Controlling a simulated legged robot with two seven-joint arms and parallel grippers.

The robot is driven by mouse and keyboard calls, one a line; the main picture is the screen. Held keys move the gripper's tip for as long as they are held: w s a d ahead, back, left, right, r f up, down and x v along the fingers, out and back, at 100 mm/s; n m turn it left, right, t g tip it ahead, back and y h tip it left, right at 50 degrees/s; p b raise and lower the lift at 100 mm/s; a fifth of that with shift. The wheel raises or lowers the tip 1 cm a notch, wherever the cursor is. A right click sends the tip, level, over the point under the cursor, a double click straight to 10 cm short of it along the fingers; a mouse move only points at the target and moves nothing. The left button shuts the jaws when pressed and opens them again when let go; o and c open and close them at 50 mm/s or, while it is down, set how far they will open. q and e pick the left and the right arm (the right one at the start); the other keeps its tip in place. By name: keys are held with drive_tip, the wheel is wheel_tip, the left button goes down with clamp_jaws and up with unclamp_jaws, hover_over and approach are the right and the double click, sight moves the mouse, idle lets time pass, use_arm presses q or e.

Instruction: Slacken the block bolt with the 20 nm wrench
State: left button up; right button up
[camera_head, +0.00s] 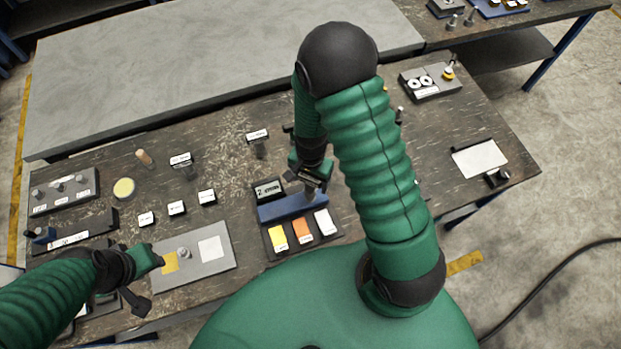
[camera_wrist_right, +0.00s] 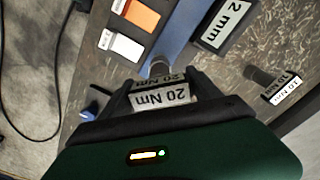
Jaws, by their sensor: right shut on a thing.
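My right gripper (camera_head: 312,182) is shut on the 20 Nm wrench, whose white labels (camera_wrist_right: 165,95) show between the fingers in the right wrist view. The wrench's metal end (camera_wrist_right: 158,68) is beside the blue block (camera_head: 292,206), which also shows in the right wrist view (camera_wrist_right: 186,38). The fingers hide much of the wrench, and I cannot tell whether it sits on a bolt. My left gripper (camera_head: 150,260) is low over the grey plate (camera_head: 215,270) at the left; its finger gap is unclear.
A 2 mm label box (camera_head: 268,189) stands behind the blue block. A dark tray with yellow, orange and white cards (camera_head: 301,229) lies in front. A 10 Nm tool (camera_wrist_right: 262,75) stands nearby. A bolt block (camera_head: 64,192) is at far left. Bench space at right is partly clear.

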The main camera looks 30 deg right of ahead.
drive_tip(key=shift+f+b, duration=1)
drive_tip(key=shift+f, duration=0.55)
idle(0.4)
drive_tip(key=n, duration=0.9)
drive_tip(key=shift+n, duration=0.3)
drive_tip(key=shift+m+p, duration=0.3)
drive_tip(key=shift+m, duration=0.2)
drive_tip(key=shift+r+p, duration=2.6)
drive_tip(key=shift+r, duration=0.45)
